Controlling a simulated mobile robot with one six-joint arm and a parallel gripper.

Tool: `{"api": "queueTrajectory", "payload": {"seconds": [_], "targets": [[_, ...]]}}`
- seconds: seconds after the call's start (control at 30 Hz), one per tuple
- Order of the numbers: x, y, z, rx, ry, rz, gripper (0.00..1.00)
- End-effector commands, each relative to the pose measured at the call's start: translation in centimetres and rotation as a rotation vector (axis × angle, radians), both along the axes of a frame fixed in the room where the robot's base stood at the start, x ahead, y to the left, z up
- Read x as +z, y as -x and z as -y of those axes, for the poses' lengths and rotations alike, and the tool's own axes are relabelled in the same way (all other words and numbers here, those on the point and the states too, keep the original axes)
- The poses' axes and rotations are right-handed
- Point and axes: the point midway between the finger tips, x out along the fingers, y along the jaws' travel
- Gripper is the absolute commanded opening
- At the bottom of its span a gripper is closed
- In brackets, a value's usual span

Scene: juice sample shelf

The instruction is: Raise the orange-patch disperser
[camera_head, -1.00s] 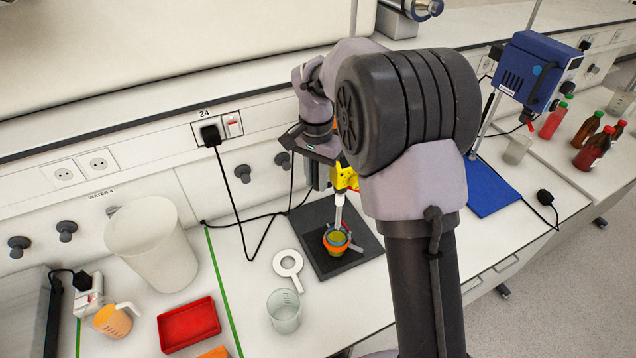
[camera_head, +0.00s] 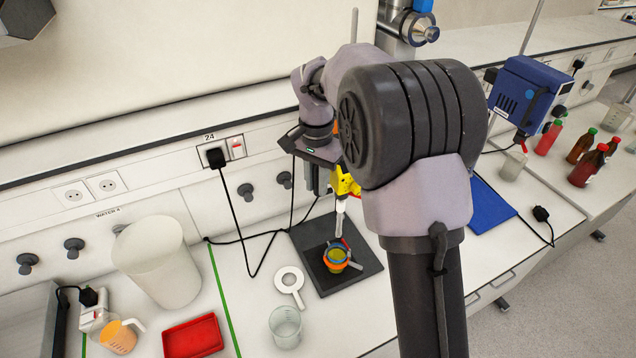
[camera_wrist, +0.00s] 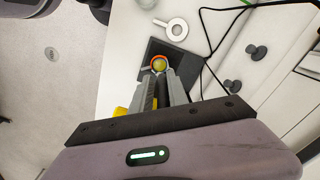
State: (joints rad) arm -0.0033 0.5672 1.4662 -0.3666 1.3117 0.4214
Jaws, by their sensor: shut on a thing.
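The yellow body of the disperser (camera_head: 346,183) shows below my wrist in the head view, with a pale shaft (camera_head: 340,218) pointing down over a small cup. No orange patch is clearly visible; my arm hides much of the body. The orange-ringed cup (camera_head: 337,258) stands on a dark plate (camera_head: 315,232) and also shows in the wrist view (camera_wrist: 159,64). My gripper (camera_wrist: 162,80) is shut on the disperser, its fingers pointing down toward the cup. Part of the yellow shows beside the fingers. I cannot tell whether the shaft tip is inside the cup.
A clear beaker (camera_head: 285,325) and white ring-shaped piece (camera_head: 289,283) lie left of the plate. A large white container (camera_head: 158,262) and red tray (camera_head: 192,336) are farther left. A blue device (camera_head: 527,85) and bottles (camera_head: 582,142) stand at right. Cables run behind.

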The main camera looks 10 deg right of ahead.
Motion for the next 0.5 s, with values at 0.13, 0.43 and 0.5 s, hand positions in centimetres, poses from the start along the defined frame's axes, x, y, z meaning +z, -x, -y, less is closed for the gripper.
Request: {"api": "queueTrajectory", "payload": {"seconds": [0.13,0.43,0.5], "targets": [[0.58,-0.4,-0.01,0.004,0.001,0.016,0.3],[0.3,-0.21,0.04,0.002,0.001,0.008,0.35],[0.26,-0.18,0.03,0.001,0.001,0.008,0.35]]}}
